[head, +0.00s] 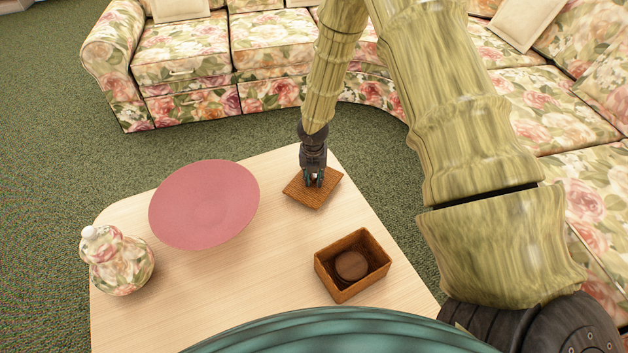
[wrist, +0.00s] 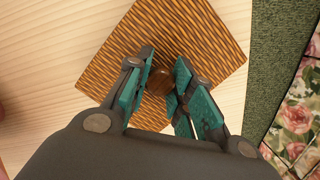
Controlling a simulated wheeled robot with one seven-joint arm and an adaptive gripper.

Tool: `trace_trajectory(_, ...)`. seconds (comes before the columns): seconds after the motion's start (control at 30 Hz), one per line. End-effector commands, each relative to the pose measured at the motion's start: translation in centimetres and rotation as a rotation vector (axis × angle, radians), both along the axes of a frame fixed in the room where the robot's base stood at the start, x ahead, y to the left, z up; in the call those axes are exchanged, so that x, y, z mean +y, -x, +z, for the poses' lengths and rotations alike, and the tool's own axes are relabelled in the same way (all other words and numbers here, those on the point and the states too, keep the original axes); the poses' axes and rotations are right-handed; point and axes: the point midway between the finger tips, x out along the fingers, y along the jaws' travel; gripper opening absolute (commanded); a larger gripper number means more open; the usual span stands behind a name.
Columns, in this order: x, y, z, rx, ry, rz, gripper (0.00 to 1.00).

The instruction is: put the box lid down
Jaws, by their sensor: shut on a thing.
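The box lid (head: 314,195) is a square, brown, woven-looking panel near the far right edge of the table. It also shows in the wrist view (wrist: 185,35), turned at an angle below my gripper. My gripper (head: 314,181) is over the lid's middle. In the wrist view its teal-padded fingers (wrist: 161,85) are shut on the lid's small brown knob (wrist: 158,78). I cannot tell whether the lid touches the table. The open brown box (head: 330,281) stands nearer me, with a round brown object (head: 351,265) inside.
The pale wooden table (head: 255,290) also holds a wide pink plate (head: 204,204) and a floral jar (head: 118,262) at the left. Bare table lies between plate and box. A floral sofa (head: 190,60) curves around behind and right.

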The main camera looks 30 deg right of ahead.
Motion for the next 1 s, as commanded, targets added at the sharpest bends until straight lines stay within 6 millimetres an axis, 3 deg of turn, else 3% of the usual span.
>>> trace_trajectory(0.1, 0.0, -0.03, -1.46, -0.001, 0.001, 0.001, 0.0)
trace_trajectory(0.5, -0.03, -0.04, -1.74, -0.001, 0.0, -0.001, 0.0)
trace_trajectory(0.53, -0.04, -0.06, -1.7, -0.001, 0.0, -0.001, 0.28)
trace_trajectory(0.63, -0.04, -0.04, -1.71, -0.001, 0.0, -0.001, 0.45)
trace_trajectory(1.0, -0.04, -0.04, -1.51, -0.001, 0.0, -0.001, 0.45)
